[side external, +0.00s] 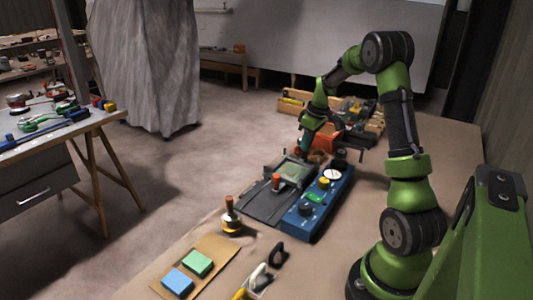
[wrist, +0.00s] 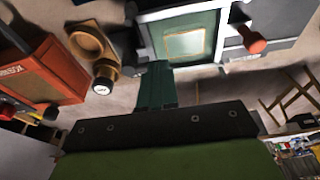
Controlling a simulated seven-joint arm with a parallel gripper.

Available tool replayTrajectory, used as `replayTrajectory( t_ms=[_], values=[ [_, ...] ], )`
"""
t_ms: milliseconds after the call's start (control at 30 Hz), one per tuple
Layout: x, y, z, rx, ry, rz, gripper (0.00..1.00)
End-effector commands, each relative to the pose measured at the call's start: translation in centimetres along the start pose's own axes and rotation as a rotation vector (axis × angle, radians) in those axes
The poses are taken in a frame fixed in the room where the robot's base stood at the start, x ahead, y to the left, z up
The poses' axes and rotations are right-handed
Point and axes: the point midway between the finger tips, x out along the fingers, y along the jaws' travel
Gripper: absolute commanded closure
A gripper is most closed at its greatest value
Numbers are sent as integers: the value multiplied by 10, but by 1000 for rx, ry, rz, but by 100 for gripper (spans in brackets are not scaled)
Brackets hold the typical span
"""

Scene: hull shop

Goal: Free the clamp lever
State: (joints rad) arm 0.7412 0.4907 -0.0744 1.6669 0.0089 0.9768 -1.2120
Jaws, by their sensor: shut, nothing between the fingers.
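A dark flat fixture (side external: 262,203) with a green plate (side external: 293,172) lies on the bench. A red-handled lever (side external: 276,182) stands at its near side, and I take it as the clamp lever. In the wrist view a lever with a red knob (wrist: 254,42) shows right of the green plate (wrist: 190,45). My gripper (side external: 304,150) is over that far end, pointing down. In the wrist view its dark green fingers (wrist: 156,68) are together and empty, apart from the red knob.
A blue box (side external: 318,205) with a gauge and knobs stands right of the fixture. An orange box (wrist: 50,72) and a brown holder (wrist: 92,42) are close to my gripper.

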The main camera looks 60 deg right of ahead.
Motion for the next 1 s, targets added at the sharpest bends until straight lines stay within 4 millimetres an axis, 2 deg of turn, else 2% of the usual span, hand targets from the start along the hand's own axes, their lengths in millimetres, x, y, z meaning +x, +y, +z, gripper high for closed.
replayTrajectory(
  t_ms=[467, 1000],
  values=[
    [1, 0, -1, 9, -1, 2, 100],
    [2, -3, -6, 100, -1, 23, 100]
  ],
)
